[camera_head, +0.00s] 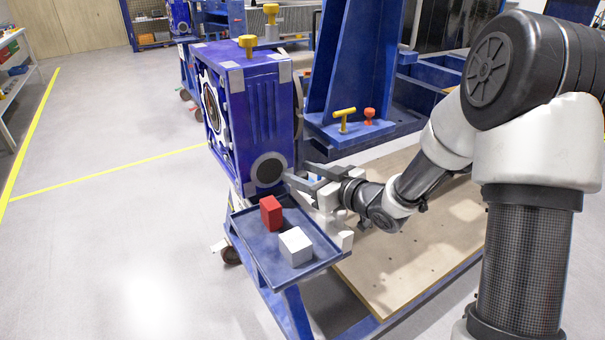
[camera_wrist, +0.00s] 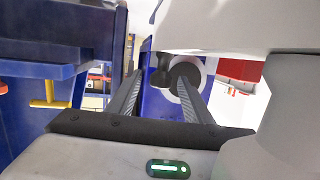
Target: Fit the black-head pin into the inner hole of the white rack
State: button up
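My gripper (camera_head: 296,174) is at the right side of the blue box, near its lower dark round face, with its two fingers apart. In the wrist view, the fingers (camera_wrist: 158,74) frame a small black knob-like part (camera_wrist: 161,68), which may be the black-head pin. I see no finger clearly closed on it. Behind it is a dark disc with a white ring (camera_wrist: 189,88). The dark round face (camera_head: 268,170) also shows in the head view. I cannot make out a white rack or its inner hole for certain; a white block (camera_head: 295,246) lies on the blue tray.
The blue tray (camera_head: 262,262) stands left of my gripper and also holds a red block (camera_head: 271,212). The blue box (camera_head: 262,105) rises behind it. A yellow T-handle (camera_head: 344,114) and a red knob (camera_head: 369,115) stand on the blue fixture. The wooden board (camera_head: 400,265) is mostly bare.

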jog(key=shift+f, duration=0.1)
jog(key=p+v, duration=0.3)
jog(key=v, duration=1.4)
jog(key=shift+s+p, duration=0.25)
jog(key=shift+p, duration=0.05)
jog(key=shift+d, duration=0.15)
